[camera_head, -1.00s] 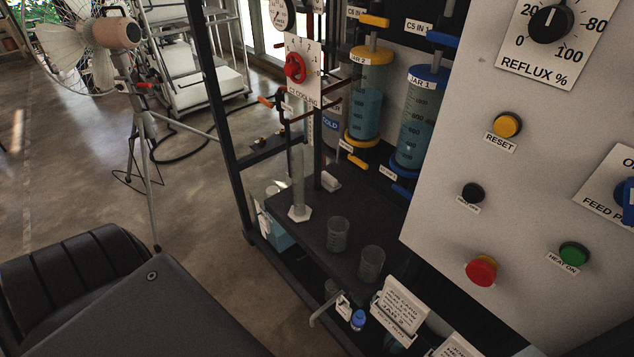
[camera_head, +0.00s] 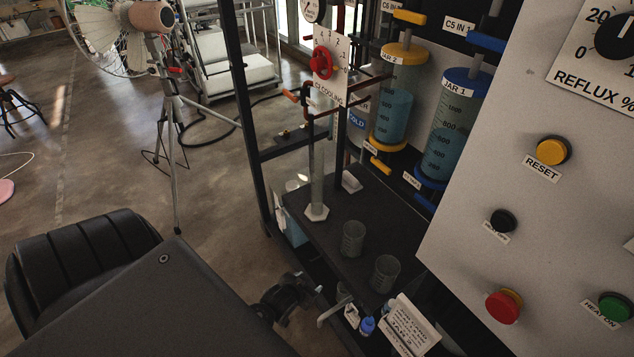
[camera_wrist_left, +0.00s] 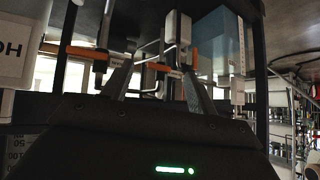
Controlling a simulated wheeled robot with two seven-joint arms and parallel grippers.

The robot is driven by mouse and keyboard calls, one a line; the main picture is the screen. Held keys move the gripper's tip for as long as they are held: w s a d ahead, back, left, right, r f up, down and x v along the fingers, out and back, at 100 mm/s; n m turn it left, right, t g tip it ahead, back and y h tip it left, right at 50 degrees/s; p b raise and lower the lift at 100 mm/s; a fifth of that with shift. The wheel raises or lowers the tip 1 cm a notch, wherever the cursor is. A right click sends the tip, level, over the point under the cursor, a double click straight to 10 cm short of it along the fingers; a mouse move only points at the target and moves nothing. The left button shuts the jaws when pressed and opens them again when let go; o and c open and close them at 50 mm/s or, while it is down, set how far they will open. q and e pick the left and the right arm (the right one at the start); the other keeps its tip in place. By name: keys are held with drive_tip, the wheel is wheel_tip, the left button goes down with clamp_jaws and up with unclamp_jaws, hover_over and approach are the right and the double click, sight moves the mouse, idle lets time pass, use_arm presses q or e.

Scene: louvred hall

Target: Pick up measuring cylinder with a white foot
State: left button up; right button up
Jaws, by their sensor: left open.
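The measuring cylinder (camera_head: 317,181) is tall, narrow and clear. It stands upright on its white foot at the back of the dark shelf (camera_head: 330,236), and its upper part shows against the rack. My left gripper (camera_head: 284,298) is dark, open and empty. In the head view it is below and left of the cylinder, near the shelf's front edge and apart from the cylinder. In the left wrist view its two fingers (camera_wrist_left: 160,82) stand spread. I cannot surely pick out the cylinder in that view. My right gripper is not in view.
Two beakers (camera_head: 353,239) (camera_head: 385,273) stand on the shelf in front of the cylinder. A black rack post (camera_head: 252,110) rises to the left. The cooling valve panel (camera_head: 331,75) and its pipes hang above. A control panel (camera_head: 540,200) fills the right.

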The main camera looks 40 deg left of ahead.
use_arm(q)
drive_tip(key=w+a+r+n+t+y, duration=0.1)
drive_tip(key=w+a+r+t, duration=0.15)
drive_tip(key=r, duration=0.65)
drive_tip(key=w+a+r+n+t, duration=0.15)
drive_tip(key=w+r, duration=0.25)
drive_tip(key=r, duration=0.4)
drive_tip(key=t+y, duration=0.3)
drive_tip(key=t, duration=0.1)
approach(315, 179)
drive_tip(key=x, duration=0.3)
drive_tip(key=shift+n, duration=0.35)
drive_tip(key=x, duration=0.5)
drive_tip(key=shift+w+a+p, duration=0.1)
drive_tip(key=shift+w+p, duration=0.15)
drive_tip(key=shift+p, duration=0.05)
drive_tip(key=shift+w+a+r, duration=0.1)
drive_tip(key=shift+w, duration=0.15)
drive_tip(key=p+x, duration=0.1)
drive_tip(key=x, duration=0.3)
drive_tip(key=shift+w+a, duration=0.1)
drive_tip(key=shift+w, duration=0.2)
clamp_jaws()
